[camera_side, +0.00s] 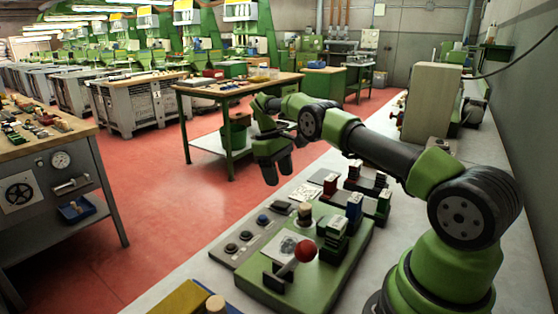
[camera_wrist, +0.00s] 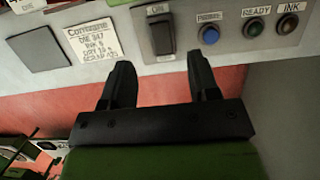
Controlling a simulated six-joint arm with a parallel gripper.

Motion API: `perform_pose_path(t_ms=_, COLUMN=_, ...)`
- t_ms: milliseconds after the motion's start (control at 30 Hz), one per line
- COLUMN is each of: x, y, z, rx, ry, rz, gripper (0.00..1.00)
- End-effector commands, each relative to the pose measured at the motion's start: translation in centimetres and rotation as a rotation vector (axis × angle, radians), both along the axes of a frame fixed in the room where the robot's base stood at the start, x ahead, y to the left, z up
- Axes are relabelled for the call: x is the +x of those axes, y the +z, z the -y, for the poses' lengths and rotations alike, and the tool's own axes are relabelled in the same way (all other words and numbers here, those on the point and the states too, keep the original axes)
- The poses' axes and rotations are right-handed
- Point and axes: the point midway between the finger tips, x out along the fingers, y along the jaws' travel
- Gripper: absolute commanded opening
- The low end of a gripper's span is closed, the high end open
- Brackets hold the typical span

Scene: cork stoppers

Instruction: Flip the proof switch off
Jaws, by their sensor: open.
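A black rocker switch (camera_wrist: 161,34) sits on a grey control panel (camera_wrist: 222,40), with a plate above it that seems to read "ON". I cannot tell which way the rocker is tipped. The panel (camera_side: 224,262) also shows in the side view, on the bench. My gripper (camera_wrist: 161,62) is open and empty. In the wrist view its two black fingers are apart, with the switch in line with the gap between them. In the side view my gripper (camera_side: 278,178) hangs fingers down above the bench, near the panel's far end and apart from it.
A green press with a red knob (camera_side: 305,251) and several stamp blocks stand beside the panel.

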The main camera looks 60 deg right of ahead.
Motion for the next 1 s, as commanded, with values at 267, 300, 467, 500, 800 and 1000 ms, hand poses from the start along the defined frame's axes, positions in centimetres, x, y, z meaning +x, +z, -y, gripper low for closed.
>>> perform_pose_path(t_ms=267, x=0.0, y=3.5, z=0.1, rx=-0.003, ry=0.002, rz=0.0, gripper=0.55)
perform_pose_path(t_ms=300, x=0.0, y=3.7, z=0.1, rx=-0.002, ry=0.001, rz=0.001, gripper=0.55)
perform_pose_path(t_ms=467, x=-0.1, y=4.1, z=0.0, rx=0.001, ry=-0.001, rz=0.001, gripper=0.55)
perform_pose_path(t_ms=500, x=-0.1, y=4.1, z=0.0, rx=0.001, ry=-0.001, rz=0.002, gripper=0.55)
perform_pose_path(t_ms=800, x=0.0, y=4.4, z=-0.1, rx=-0.001, ry=0.0, rz=0.005, gripper=0.55)
perform_pose_path(t_ms=1000, x=0.7, y=9.0, z=-1.6, rx=-0.028, ry=0.017, rz=0.065, gripper=0.55)
